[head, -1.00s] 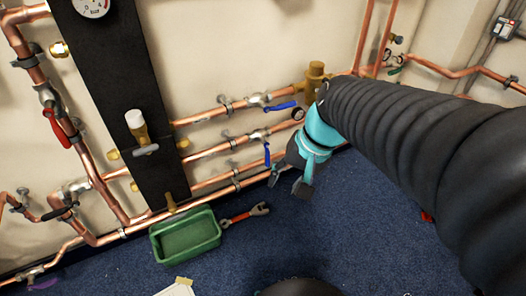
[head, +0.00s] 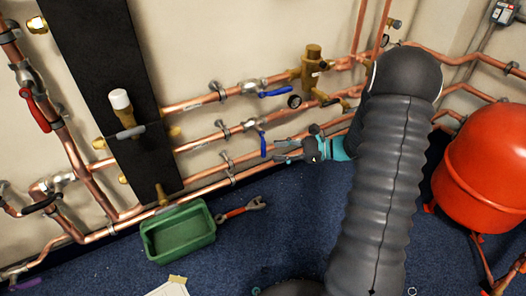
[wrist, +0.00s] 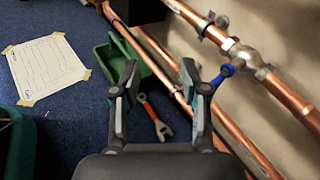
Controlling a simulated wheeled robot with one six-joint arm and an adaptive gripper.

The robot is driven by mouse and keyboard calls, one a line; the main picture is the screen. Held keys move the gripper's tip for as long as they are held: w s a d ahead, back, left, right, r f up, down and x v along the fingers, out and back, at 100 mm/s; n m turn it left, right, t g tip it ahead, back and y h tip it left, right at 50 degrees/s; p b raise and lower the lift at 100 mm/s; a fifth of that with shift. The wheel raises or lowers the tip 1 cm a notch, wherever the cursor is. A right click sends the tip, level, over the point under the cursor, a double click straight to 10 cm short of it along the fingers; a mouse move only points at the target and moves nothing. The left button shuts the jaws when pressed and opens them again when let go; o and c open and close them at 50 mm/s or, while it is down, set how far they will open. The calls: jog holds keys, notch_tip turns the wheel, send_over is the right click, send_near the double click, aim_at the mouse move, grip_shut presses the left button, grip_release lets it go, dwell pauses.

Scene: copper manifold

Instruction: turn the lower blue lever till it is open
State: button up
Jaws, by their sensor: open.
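The lower blue lever (head: 263,145) hangs down from a valve (head: 251,125) on the middle copper pipe, across the pipe's line. In the wrist view the lower blue lever (wrist: 222,76) is just right of the right fingertip, outside the jaws, and its valve (wrist: 242,55) is beyond. My gripper (head: 277,151) is open and empty, its fingertips close to the right of the lever in the head view. In the wrist view my gripper (wrist: 157,80) shows both fingers spread. Whether a finger touches the lever I cannot tell. The upper blue lever (head: 275,93) lies along its pipe.
A green tray (head: 178,232) and a red-handled wrench (head: 241,208) lie on the blue floor. A red tank (head: 487,165) stands at the right. A taped paper sheet (wrist: 46,68) is on the floor. Lower copper pipes run close behind my gripper.

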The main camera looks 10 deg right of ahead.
aim_at(263, 148)
jog(key=w+d+f+m+t+b, duration=0.1)
jog(key=w+d+f+m+t, duration=0.45)
jog(key=d+f, duration=0.35)
jog(key=shift+m, duration=0.45)
jog(key=x, duration=0.4)
jog(key=f+x, duration=0.1)
jog(key=x, duration=0.4)
jog(key=s+b+x, duration=0.1)
jog(key=x, duration=0.4)
jog(key=shift+a+f, duration=0.25)
jog(key=shift+a, duration=0.2)
grip_shut()
